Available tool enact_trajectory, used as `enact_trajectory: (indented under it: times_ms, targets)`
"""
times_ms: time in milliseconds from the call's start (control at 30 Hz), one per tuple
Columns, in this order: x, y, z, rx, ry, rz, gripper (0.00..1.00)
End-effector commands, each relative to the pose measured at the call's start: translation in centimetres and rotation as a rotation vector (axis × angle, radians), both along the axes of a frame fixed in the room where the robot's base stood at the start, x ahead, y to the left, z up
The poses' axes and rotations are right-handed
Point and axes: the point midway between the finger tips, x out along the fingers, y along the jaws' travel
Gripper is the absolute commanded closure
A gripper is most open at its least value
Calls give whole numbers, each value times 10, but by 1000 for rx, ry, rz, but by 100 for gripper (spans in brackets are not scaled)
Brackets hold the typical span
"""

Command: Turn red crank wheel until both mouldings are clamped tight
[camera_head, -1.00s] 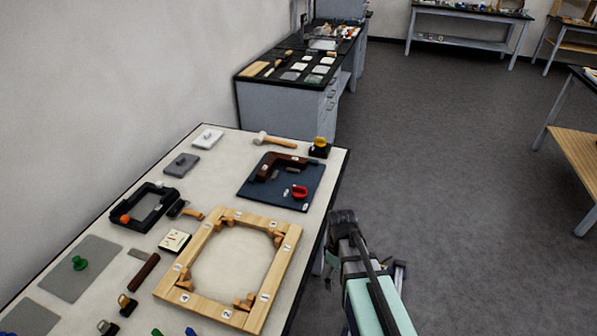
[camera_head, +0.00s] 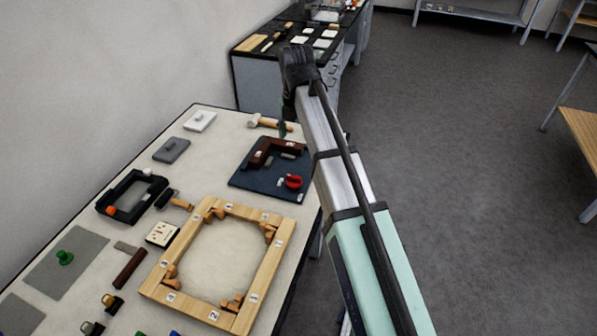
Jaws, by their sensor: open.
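The red crank wheel (camera_head: 293,181) sits near the right edge of a dark blue board (camera_head: 247,181) on the pale table. Two dark brown mouldings (camera_head: 262,151) form an L-shaped corner on the far part of the board. Whether they are pressed tight together is too small to tell. My gripper (camera_head: 284,122) is raised at the far right of the table, beyond the board and the wheel, apart from both. It is open and looks empty, its fingers pointing down and mostly hidden by the arm.
A wooden frame with corner blocks (camera_head: 268,262) lies in front of the board. A mallet (camera_head: 268,123) lies behind it. A black clamp frame (camera_head: 132,196) and small tools lie left. A dark-topped bench (camera_head: 252,42) stands beyond the table.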

Motion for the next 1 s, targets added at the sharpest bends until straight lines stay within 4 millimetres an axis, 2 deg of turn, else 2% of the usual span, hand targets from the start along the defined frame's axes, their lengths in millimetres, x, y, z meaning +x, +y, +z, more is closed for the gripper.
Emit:
enact_trajectory:
  times_ms: [100,167,367,1000]
  targets:
    - [0,9,15,0,0,116,23]
    - [0,11,18,0,1,145,23]
    - [-2,11,8,-1,3,164,23]
    - [-3,10,-100,-1,4,160,23]
